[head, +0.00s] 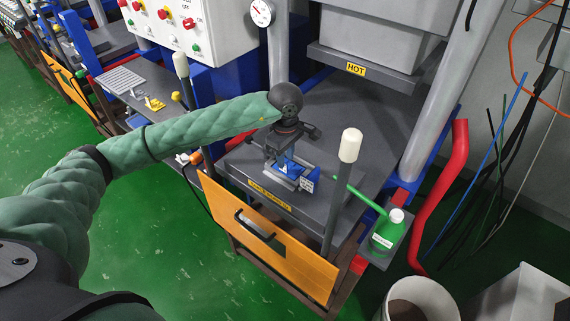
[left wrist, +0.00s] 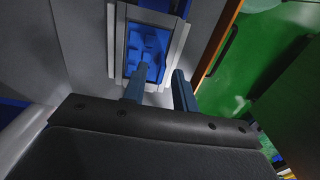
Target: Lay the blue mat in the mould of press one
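The mould (head: 283,181) is a grey metal frame on the press bed, and it also shows in the left wrist view (left wrist: 168,45). The blue mat (left wrist: 148,45), with raised bumps, lies inside the frame. Whether it is fully flat I cannot tell. It partly shows in the head view (head: 287,167), below my left gripper (head: 284,157). My left gripper points down over the mould; its two fingers (left wrist: 160,84) stand apart, with nothing visible gripped between them. One fingertip overlaps the mat in the wrist view; contact is unclear. My right gripper is out of view.
The hot upper platen (head: 375,58) hangs above the back of the bed. A white-capped post (head: 347,150) stands right of the mould. A green bottle (head: 386,230) sits on a side shelf. An orange guard with a handle (head: 262,238) fronts the press. A side tray (head: 122,80) lies left.

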